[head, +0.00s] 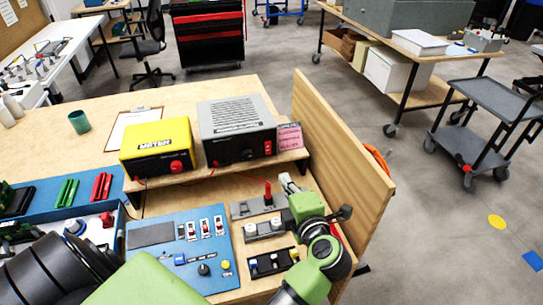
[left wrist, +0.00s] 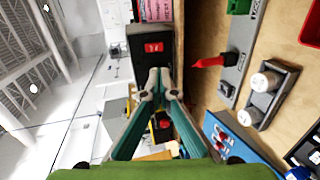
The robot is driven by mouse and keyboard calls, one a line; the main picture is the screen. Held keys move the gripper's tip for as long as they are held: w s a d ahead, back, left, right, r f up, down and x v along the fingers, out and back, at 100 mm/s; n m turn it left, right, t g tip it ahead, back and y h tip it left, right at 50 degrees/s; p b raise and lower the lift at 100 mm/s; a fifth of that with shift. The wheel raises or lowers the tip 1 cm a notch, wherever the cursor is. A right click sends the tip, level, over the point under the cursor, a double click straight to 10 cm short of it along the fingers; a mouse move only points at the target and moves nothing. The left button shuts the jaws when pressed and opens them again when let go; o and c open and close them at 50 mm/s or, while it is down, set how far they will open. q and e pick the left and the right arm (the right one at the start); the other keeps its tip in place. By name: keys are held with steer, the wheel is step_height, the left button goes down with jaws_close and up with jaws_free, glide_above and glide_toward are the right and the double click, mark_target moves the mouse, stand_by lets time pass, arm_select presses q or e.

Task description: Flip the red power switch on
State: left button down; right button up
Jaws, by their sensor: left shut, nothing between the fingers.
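The red power switch (head: 268,147) sits on the black front of the grey power supply (head: 236,116), at its right end beside a pink label. In the left wrist view the switch (left wrist: 153,47) shows clearly on the black panel; I cannot tell which way it is set. My left gripper (head: 287,182) is in front of and below the power supply. Its fingertips (left wrist: 157,82) are together and empty, pointing towards the switch, seemingly apart from it. My right gripper is not in view.
A yellow unit (head: 155,145) with a red knob stands left of the power supply on the wooden shelf. A red plug (head: 268,192) stands up close to my left gripper. A blue panel (head: 170,262) lies in front. A wooden side board (head: 340,160) stands at right.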

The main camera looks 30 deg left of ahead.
mark_target(269, 152)
arm_select(q)
steer(key=b+x, duration=0.7)
steer(key=x, duration=0.6)
steer(key=shift+s+a+f, duration=0.1)
steer(key=shift+f, duration=0.05)
steer(key=shift+w+a, duration=0.35)
